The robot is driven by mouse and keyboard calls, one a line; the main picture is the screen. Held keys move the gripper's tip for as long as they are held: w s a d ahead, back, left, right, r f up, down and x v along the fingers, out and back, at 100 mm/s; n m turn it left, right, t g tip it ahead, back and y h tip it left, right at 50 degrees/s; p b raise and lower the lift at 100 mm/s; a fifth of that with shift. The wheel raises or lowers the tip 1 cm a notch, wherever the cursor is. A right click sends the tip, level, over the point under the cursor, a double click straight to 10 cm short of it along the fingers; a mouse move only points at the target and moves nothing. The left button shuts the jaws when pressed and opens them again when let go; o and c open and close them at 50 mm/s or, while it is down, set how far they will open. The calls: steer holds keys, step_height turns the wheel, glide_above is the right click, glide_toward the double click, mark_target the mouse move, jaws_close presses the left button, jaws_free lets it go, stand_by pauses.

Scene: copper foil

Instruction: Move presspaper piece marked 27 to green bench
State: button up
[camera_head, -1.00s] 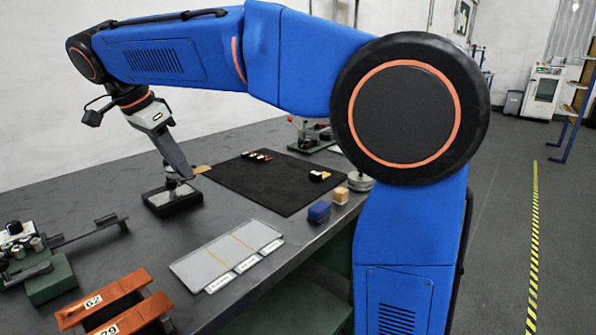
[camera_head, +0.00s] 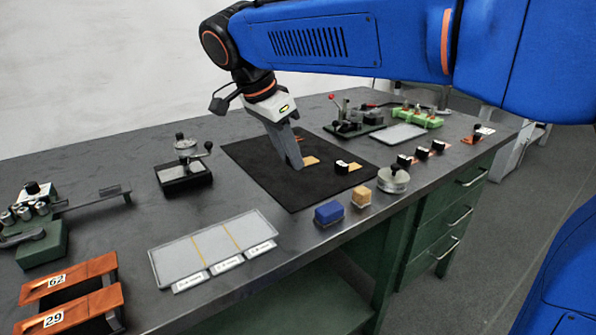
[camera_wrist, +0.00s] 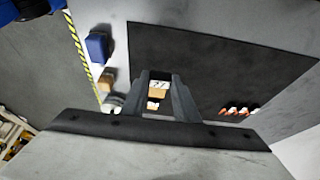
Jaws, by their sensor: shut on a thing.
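My gripper (camera_head: 298,165) points down over the black mat (camera_head: 265,185) and is shut on a small tan piece (camera_head: 311,160). In the wrist view the tan piece (camera_wrist: 157,93) shows between the fingers (camera_wrist: 160,100), with a white label that seems to read 27. Whether the piece touches the mat is hard to tell. The green bench may be this dark-topped workbench (camera_head: 110,165) with green drawers (camera_head: 455,215); no separate green bench is clear.
Another labelled piece (camera_head: 342,167) lies on the mat; several more show in the wrist view (camera_wrist: 238,110). A dial gauge stand (camera_head: 185,170) is left of the mat. Blue (camera_head: 328,213) and tan (camera_head: 361,196) blocks and a round metal pot (camera_head: 393,180) line the front edge. A grey tray (camera_head: 215,245) lies front left.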

steer(key=shift+a+f, duration=0.1)
steer(key=shift+f, duration=2.85)
steer(key=o, duration=1)
steer(key=shift+f, duration=0.1)
steer(key=v, duration=1.2)
steer(key=shift+s, duration=0.1)
